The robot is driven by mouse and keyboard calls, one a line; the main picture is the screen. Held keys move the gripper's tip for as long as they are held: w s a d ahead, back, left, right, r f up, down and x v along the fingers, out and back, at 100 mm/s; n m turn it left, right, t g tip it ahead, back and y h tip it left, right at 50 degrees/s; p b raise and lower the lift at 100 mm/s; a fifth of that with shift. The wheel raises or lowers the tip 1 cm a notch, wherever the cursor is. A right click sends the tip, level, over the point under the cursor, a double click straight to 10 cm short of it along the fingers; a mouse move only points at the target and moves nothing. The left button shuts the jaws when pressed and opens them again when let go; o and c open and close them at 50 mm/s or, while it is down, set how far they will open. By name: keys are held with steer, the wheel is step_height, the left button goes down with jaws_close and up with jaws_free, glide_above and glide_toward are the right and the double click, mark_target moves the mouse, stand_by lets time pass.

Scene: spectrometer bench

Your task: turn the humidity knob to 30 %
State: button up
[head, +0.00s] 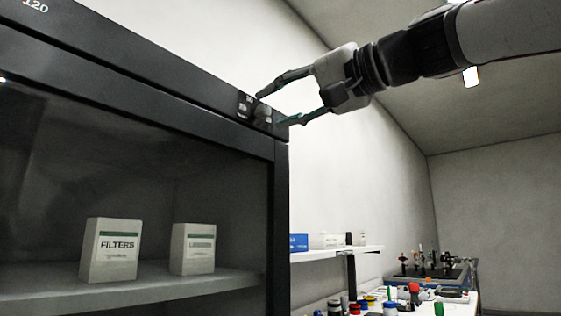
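The humidity knob (263,112) is a small dark grey knob on the top front strip of a dark cabinet (180,110), near its right corner. Small light markings show around it, too small to read, so its setting cannot be told. My gripper (271,109) reaches in from the upper right with its fingers spread. One dark fingertip is above the knob and one greenish fingertip is below and right of it. The knob shows between the fingertips; I cannot tell whether either touches it.
Behind the cabinet's glass front, a FILTERS box (110,250) and a second white box (193,249) stand on a shelf. At lower right, a wall shelf (336,255) and a bench hold bottles and instruments. The air right of the cabinet, below my arm, is clear.

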steer(key=v, duration=0.9)
